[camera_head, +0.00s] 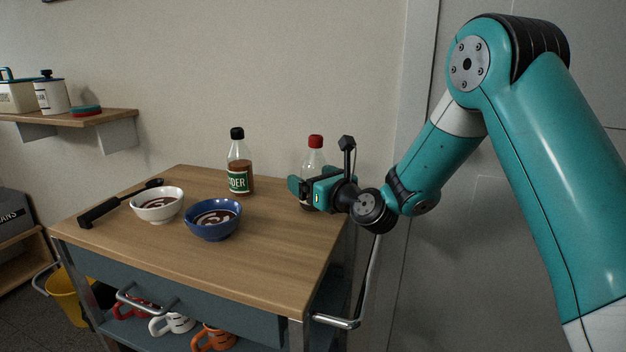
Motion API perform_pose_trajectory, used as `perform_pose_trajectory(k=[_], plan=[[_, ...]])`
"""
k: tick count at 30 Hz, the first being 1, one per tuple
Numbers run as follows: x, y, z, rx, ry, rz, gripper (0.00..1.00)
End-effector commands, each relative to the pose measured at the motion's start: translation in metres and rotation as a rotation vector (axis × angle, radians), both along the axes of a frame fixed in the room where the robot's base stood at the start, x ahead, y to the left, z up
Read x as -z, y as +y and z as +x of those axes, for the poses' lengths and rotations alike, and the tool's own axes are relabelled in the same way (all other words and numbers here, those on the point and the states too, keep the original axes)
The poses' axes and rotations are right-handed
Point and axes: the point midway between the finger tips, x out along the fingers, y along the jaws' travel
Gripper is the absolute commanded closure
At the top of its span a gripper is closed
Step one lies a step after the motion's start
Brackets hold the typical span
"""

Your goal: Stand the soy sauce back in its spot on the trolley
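A clear bottle with a red cap (315,142) and dark contents is at the back right of the wooden trolley top (262,263). It looks upright. My gripper (309,190) is at its middle, with one teal finger showing left of the bottle and the gripper body covering its right side. The gripper hides any label, so I cannot read whether this is the soy sauce. I cannot tell whether the fingers press on the glass, or whether the base rests on the wood. Another bottle, black-capped with a green label ending in "DER" (239,174), stands upright to the left.
A white bowl (158,207) and a blue bowl (213,229) with dark contents stand on the trolley's left and middle. A black-handled utensil (100,212) lies at the left edge. Mugs (213,338) sit on the shelf below. The front right top is clear.

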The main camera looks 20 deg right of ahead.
Motion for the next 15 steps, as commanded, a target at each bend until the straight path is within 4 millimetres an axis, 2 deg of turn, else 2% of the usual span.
perform_pose_trajectory(k=[5, 7, 15], plan=[[-0.005, 0.0, -0.001, 0.0, -0.001, 0.0, 0.11], [-0.001, -0.004, -0.009, 0.001, 0.001, 0.001, 0.11], [0.003, -0.025, -0.062, 0.005, 0.002, 0.002, 0.11]])
